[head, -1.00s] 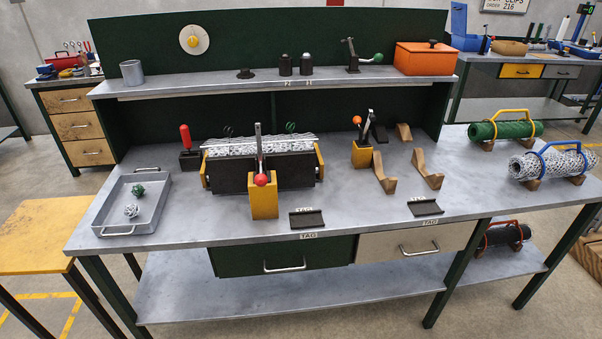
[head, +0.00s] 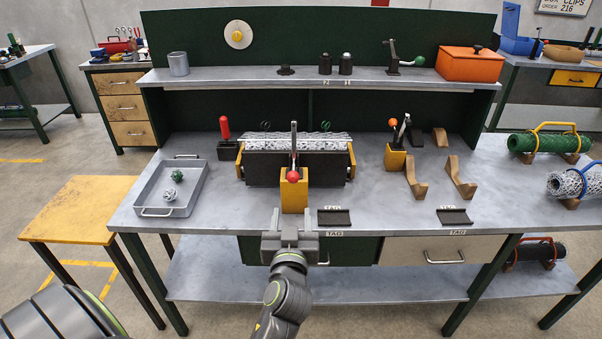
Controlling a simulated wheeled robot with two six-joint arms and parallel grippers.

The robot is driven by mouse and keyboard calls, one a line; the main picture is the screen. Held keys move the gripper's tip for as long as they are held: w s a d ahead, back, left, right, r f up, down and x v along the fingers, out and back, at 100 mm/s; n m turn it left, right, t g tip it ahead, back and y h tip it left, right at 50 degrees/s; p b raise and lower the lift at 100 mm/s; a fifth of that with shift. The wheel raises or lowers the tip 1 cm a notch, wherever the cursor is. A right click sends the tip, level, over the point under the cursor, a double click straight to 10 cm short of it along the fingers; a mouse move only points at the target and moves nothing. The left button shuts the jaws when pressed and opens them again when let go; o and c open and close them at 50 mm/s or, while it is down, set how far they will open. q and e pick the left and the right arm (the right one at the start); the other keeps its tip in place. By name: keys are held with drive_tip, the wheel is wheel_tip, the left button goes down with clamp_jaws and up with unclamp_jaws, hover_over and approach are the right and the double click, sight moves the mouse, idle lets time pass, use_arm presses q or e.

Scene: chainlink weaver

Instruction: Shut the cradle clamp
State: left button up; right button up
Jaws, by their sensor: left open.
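The cradle clamp is a yellow block (head: 293,197) at the front of the dark cradle (head: 325,170). A metal bar (head: 294,140) stands upright on the clamp, and its red ball knob (head: 294,176) faces me. A grey wire-mesh roll (head: 325,141) lies along the cradle, partly hidden behind the bar. My left gripper (head: 290,220) is open and empty at the bench's front edge, just in front of and below the yellow block and apart from the knob. My right gripper is out of view.
A grey tray (head: 152,193) with two small wire balls is at the left. A red-handled tool (head: 224,128) stands left of the cradle. A yellow block with an orange-knobbed lever (head: 394,158) and wooden rests (head: 459,178) are at the right. Black tag holders (head: 334,217) lie near the front edge.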

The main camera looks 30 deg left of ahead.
sight(294, 173)
use_arm(q)
drive_tip(key=x, duration=1.6)
drive_tip(key=shift+w+a, duration=0.1)
drive_tip(key=shift+a, duration=0.15)
drive_tip(key=shift+c, duration=0.3)
clamp_jaws()
